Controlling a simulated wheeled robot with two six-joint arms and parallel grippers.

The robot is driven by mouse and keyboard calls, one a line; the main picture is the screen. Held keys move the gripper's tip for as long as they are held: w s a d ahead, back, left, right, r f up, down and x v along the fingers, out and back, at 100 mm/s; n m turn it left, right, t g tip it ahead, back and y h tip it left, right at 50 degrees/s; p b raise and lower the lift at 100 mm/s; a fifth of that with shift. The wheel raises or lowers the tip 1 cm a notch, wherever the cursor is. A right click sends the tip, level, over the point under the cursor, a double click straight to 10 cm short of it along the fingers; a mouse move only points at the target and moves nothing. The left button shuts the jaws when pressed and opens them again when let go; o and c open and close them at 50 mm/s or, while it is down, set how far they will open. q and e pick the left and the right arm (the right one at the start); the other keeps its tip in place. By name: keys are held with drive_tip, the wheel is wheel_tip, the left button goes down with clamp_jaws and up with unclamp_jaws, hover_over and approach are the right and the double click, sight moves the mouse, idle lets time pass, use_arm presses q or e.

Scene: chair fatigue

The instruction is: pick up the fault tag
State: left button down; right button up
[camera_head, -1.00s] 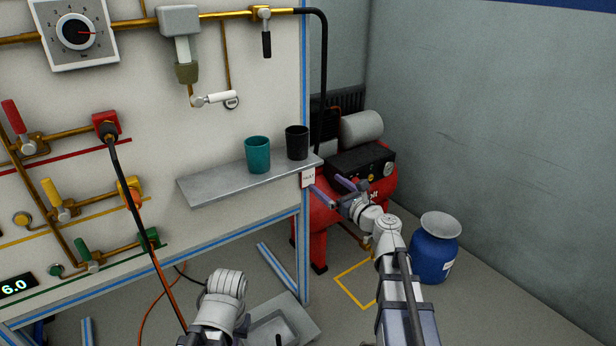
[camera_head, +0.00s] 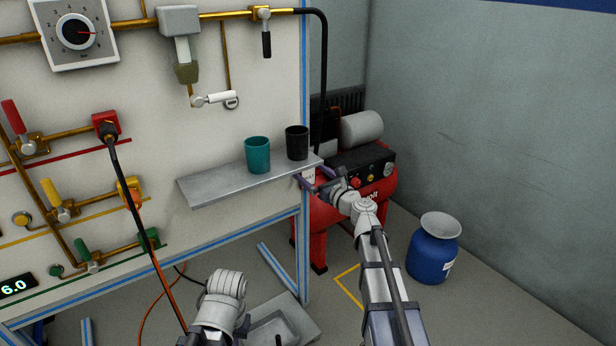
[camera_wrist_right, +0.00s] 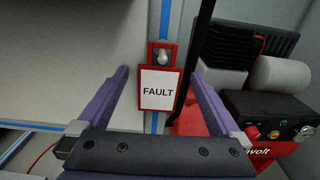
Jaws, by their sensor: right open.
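The fault tag (camera_wrist_right: 159,90) is a white card with a red border and the word FAULT. It hangs upright from a small peg on the blue-striped edge of the panel, as the right wrist view shows. In the head view it is mostly hidden behind my right gripper (camera_head: 312,184). My right gripper (camera_wrist_right: 160,98) is open, its two purple fingers on either side of the tag with gaps between. It does not hold the tag. My left arm shows at the bottom of the head view, but its fingertips cannot be made out.
A grey shelf (camera_head: 215,187) with a teal cup (camera_head: 257,155) and a black cup (camera_head: 297,142) is just left of my right gripper. A red compressor (camera_head: 383,190) stands behind it. A blue drum (camera_head: 430,258) is on the floor to the right.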

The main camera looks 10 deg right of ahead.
drive_tip(key=c, duration=1.3)
drive_tip(key=shift+r, duration=0.15)
drive_tip(key=shift+c, duration=0.2)
